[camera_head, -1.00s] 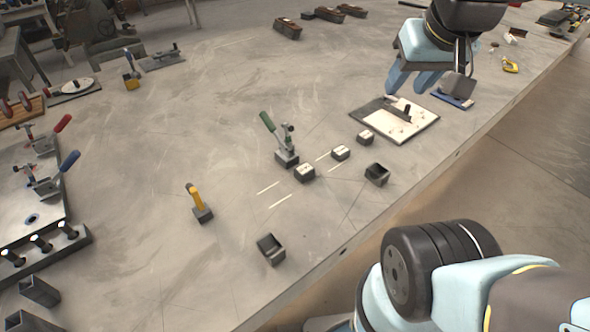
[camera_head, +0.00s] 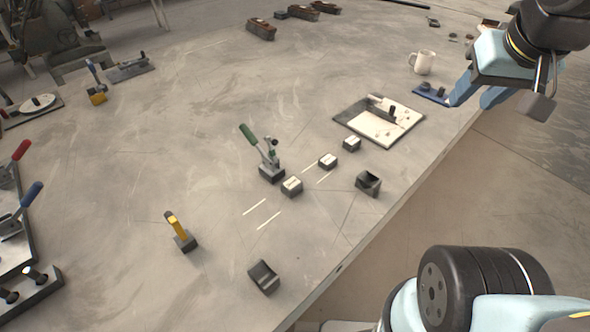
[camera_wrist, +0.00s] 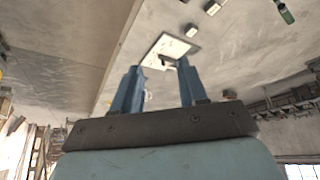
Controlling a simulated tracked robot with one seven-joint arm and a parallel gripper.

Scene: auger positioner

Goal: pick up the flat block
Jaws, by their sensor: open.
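Several small dark blocks with pale tops stand in a row mid-table in the head view: a near one (camera_head: 291,187), a middle one (camera_head: 327,161) and a far one (camera_head: 352,144). I cannot tell which thing is the flat block. A pale square plate (camera_head: 372,130) with a dark piece on it lies beyond the row; it also shows in the wrist view (camera_wrist: 172,46). My gripper (camera_head: 469,104) is open at the upper right, above the table's right edge and apart from the blocks. Its two blue fingers (camera_wrist: 159,66) are spread in the wrist view, with nothing gripped.
A green-handled clamp (camera_head: 268,170) stands beside the row. A yellow-handled tool (camera_head: 178,230) stands left. The left-middle table is clear.

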